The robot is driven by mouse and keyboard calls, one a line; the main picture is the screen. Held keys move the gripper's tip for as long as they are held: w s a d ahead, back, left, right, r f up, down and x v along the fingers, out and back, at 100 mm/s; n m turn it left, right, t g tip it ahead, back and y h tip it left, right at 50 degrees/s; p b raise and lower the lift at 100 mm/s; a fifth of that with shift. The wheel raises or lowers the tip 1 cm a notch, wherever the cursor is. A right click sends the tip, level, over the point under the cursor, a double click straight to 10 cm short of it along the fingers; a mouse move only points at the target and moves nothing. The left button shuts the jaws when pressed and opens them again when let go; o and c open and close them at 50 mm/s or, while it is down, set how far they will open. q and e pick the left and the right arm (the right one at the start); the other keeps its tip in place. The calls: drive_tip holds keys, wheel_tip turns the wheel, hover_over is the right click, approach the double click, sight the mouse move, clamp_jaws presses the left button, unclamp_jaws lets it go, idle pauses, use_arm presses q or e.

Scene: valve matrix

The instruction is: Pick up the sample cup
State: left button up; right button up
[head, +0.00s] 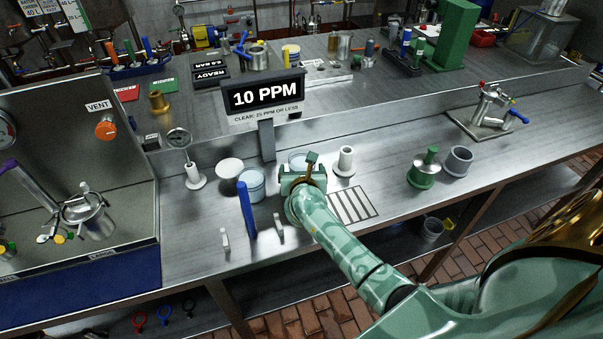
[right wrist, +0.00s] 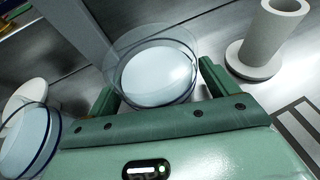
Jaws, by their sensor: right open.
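A clear cup with pale contents (right wrist: 155,72) lies ahead of my right gripper (right wrist: 158,88) in the right wrist view, in line with the gap between its fingers. In the head view this cup (head: 297,158) is mostly hidden behind my right gripper (head: 303,170). The fingers are open, one toward each side of the cup, and no grip shows. A second similar clear cup with a blue rim (head: 251,183) stands to the left; it also shows at the left edge of the right wrist view (right wrist: 24,140). I cannot tell which is the sample cup. My left gripper is not in view.
A white post on a round base (head: 345,162) stands close right of the gripper. A display post (head: 266,140) rises behind. A white disc (head: 229,168) and an upright blue bar (head: 247,211) are left.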

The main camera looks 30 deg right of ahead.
drive_tip(key=c, duration=1.2)
drive_tip(key=shift+r, duration=0.1)
